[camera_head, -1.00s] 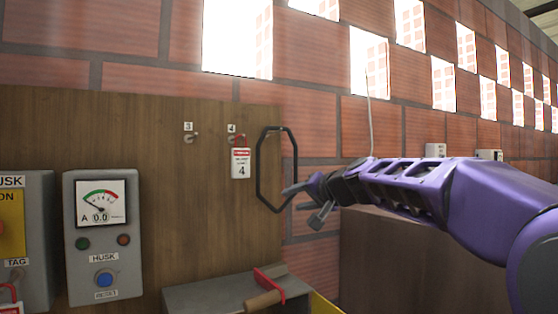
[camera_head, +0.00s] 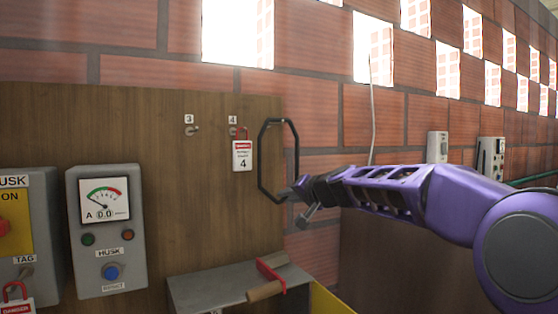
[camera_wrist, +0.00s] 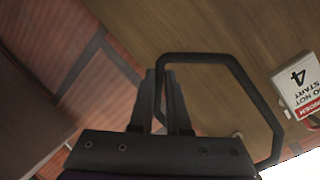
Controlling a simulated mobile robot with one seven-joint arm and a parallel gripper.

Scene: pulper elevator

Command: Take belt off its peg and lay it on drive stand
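The belt (camera_head: 261,160) is a thin black loop, upright in front of the right edge of the wooden board. In the wrist view the belt (camera_wrist: 252,88) runs from the fingertips around to the lower right. My gripper (camera_head: 287,194) is at the belt's lower right corner. In the wrist view my gripper's fingers (camera_wrist: 159,75) are close together, with the belt's strand between them. A small round peg (camera_wrist: 237,135) shows inside the loop there; whether the belt touches it I cannot tell. I cannot identify the drive stand for certain.
A danger tag (camera_head: 242,156) hangs at peg 4, left of the belt; peg 3 (camera_head: 192,130) is empty. An ammeter panel (camera_head: 105,240) is at left. A brick wall stands behind.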

